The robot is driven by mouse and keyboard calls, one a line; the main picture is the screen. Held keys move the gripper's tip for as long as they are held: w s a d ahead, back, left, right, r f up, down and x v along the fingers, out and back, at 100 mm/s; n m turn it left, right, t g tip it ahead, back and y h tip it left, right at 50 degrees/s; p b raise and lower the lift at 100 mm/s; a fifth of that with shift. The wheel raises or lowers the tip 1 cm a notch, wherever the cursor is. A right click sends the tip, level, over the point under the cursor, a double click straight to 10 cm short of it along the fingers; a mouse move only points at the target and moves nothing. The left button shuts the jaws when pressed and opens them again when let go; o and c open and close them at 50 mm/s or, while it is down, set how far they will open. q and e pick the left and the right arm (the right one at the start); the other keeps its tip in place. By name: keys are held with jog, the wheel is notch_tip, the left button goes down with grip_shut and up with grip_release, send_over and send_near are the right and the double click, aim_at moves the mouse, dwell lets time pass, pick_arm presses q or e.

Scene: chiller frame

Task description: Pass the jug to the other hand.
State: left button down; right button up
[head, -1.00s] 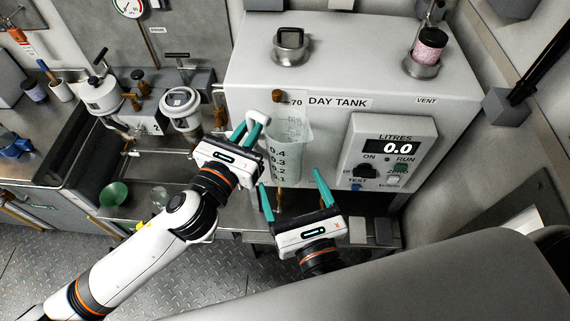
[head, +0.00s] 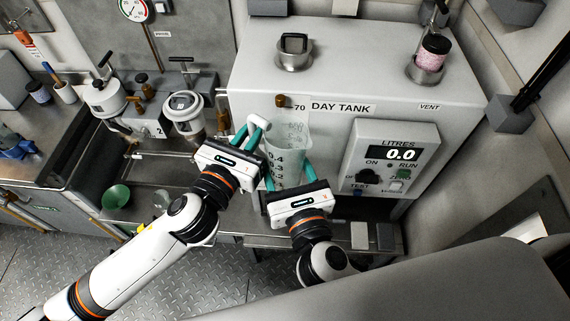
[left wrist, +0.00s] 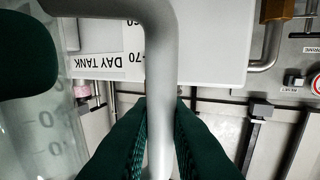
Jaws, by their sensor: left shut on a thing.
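The jug (head: 291,139) is a translucent measuring jug with dark graduations, held upright in front of the day tank. My left gripper (head: 252,136) is shut on its handle, at the jug's left side. In the left wrist view the grey handle (left wrist: 160,70) runs between the green fingers (left wrist: 160,135), with the clear jug wall (left wrist: 45,130) at the left. My right gripper (head: 288,168) is below, with one finger on either side of the jug's lower body. I cannot tell whether both fingers press on it. The jug's bottom is hidden behind my grippers.
The day tank (head: 375,65) stands close behind the jug, with the litres display box (head: 390,155) to the right. Valves and strainers (head: 184,112) and a green bowl (head: 116,196) are on the left. A steel ledge (head: 235,225) runs below.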

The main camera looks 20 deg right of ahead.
pick_arm(q)
jog(key=shift+s+d, duration=0.2)
pick_arm(e)
jog(key=shift+a, duration=0.2)
jog(key=shift+c, duration=1.2)
pick_arm(q)
jog(key=c, duration=1.3)
grip_release()
